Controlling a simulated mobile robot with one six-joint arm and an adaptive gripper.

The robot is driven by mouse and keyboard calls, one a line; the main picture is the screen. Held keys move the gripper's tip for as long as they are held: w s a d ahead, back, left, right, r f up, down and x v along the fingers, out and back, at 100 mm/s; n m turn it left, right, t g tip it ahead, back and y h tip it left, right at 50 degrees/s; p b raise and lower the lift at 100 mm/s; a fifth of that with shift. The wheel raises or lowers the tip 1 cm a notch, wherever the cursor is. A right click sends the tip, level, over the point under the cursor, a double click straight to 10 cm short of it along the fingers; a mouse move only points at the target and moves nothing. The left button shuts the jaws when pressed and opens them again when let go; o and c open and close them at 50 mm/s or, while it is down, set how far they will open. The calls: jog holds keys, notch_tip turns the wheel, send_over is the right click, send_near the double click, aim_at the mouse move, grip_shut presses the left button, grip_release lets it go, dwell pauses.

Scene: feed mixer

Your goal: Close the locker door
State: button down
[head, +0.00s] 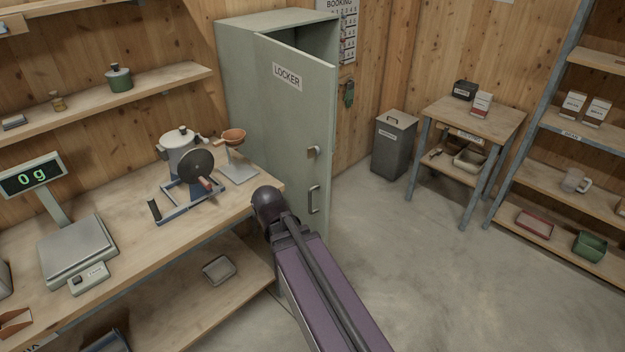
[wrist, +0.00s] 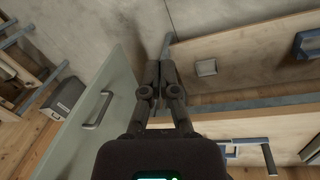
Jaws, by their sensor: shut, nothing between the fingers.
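The grey-green locker (head: 237,62) stands against the wooden wall in the head view. Its door (head: 290,120), labelled LOCKER, is ajar, with its free right edge swung out towards me and a dark gap behind it. The door has a small latch (head: 314,152) and a bar handle (head: 313,199). In the wrist view the door (wrist: 112,80) is a slanted panel at left, with its handle (wrist: 99,110) on the side facing me. My gripper (wrist: 163,68) is shut and empty, to the right of the handle and apart from it. In the head view my arm hides the fingers.
A workbench (head: 110,250) with a scale (head: 78,250) and a hand-cranked device (head: 187,170) stands at left, close to the door. A grey bin (head: 393,145), a small table (head: 475,115) and a shelf rack (head: 570,190) stand at right. The floor (head: 430,260) between is clear.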

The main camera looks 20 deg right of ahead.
aim_at(319, 173)
jog(key=w+d+f+n+t+h+b, duration=0.1)
jog(key=w+d+h+b, duration=0.3)
jog(key=w+h+b, duration=0.3)
jog(key=w+d+f+t+h+b, duration=0.1)
jog(key=w+d+h+b, duration=0.35)
jog(key=w, duration=0.45)
jog(key=w+a+r+h+b, duration=0.1)
jog(key=w+r+h+b, duration=0.2)
jog(key=w+h+b, duration=0.1)
jog(key=shift+w+a+n+t+b, duration=0.35)
jog(key=shift+w+n+t, duration=0.05)
jog(key=shift+w, duration=0.5)
jog(key=shift+d+r+h, duration=0.1)
jog(key=shift+d+h, duration=0.05)
jog(key=shift+h, duration=0.1)
jog(key=d, duration=0.4)
jog(key=w+d, duration=0.1)
jog(key=d, duration=0.4)
jog(key=w+d, duration=0.1)
jog(key=d, duration=0.3)
jog(key=shift+d, duration=0.3)
